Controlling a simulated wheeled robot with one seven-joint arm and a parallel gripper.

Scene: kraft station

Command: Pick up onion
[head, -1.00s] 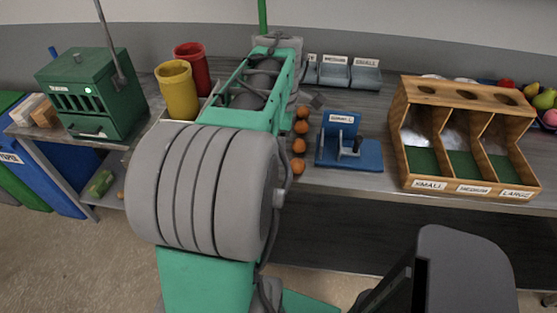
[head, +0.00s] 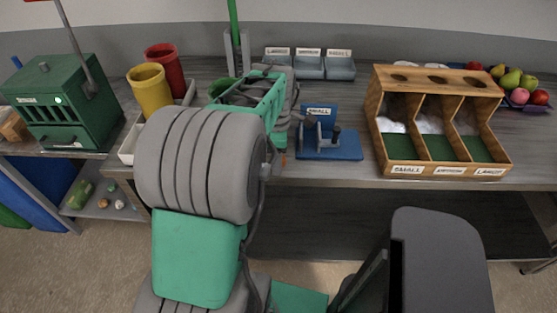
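No onion can be made out for certain. An orange-brown round thing (head: 283,160) shows only as a sliver on the table, beside my arm and left of the blue stand. Small round items, one brownish (head: 103,203) and one pale (head: 119,205), lie on the lower shelf at left; they are too small to name. My arm covers the middle of the table. My gripper's fingers cannot be made out clearly behind the arm links, so neither their opening nor any hold shows.
A blue stand (head: 345,150) labelled small and a wooden sorter (head: 378,130) stand to the right. Grey bins (head: 340,70) are at the back. Yellow (head: 150,92) and red (head: 165,68) cups and a green machine (head: 60,105) are at left. A fruit plate (head: 535,107) is far right.

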